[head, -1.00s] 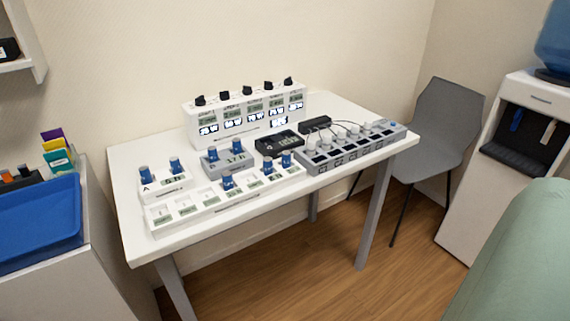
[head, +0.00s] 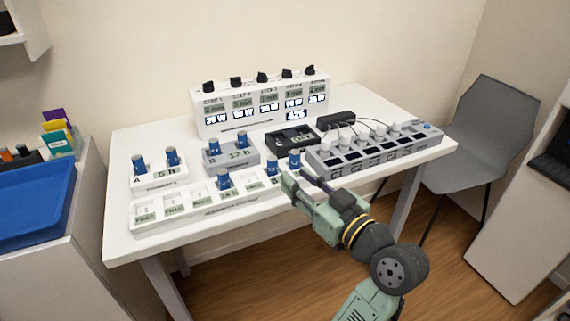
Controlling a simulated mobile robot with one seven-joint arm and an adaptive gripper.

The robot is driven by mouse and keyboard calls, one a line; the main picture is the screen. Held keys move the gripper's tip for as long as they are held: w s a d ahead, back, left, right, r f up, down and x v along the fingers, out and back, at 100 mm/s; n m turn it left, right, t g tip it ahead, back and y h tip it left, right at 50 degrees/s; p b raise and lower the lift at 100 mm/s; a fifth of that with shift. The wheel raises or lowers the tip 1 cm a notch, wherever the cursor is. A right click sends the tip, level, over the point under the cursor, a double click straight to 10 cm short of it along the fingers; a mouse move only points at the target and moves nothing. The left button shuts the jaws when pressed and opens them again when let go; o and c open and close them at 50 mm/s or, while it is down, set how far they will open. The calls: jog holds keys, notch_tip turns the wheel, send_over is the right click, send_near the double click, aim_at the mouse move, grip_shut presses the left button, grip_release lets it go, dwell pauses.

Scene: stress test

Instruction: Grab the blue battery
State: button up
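Several blue batteries stand upright on the white table (head: 120,240). Two are in the white A holder (head: 160,182): a left one (head: 138,166) and a right one (head: 172,158). Two are in the grey B holder: a left one (head: 214,148) and a right one (head: 242,141). Three are in the long white slotted tray (head: 208,207): one near its middle (head: 223,180), one farther right (head: 272,166) and one at the right end (head: 294,159). My gripper (head: 297,175) is open and empty, its fingertips just in front of the right-end batteries. It partly hides the tray's right end.
A white box (head: 262,122) with black knobs and displays stands at the back. A grey station (head: 375,155) with several white-topped units and cables is close to my gripper's right. A black device (head: 290,138) sits behind. A grey chair (head: 480,140) stands right of the table.

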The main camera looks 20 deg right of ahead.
aim_at(275, 161)
jog(key=x, duration=0.4)
jog(key=shift+a+p, duration=0.25)
jog(key=shift+p, duration=0.1)
jog(key=shift+d+p+x, duration=0.2)
jog(key=shift+p+x, duration=0.7)
jog(key=shift+x, duration=2.15)
jog(key=shift+w+f, duration=0.1)
jog(key=shift+f, duration=0.05)
jog(key=shift+c, duration=0.3)
grip_shut()
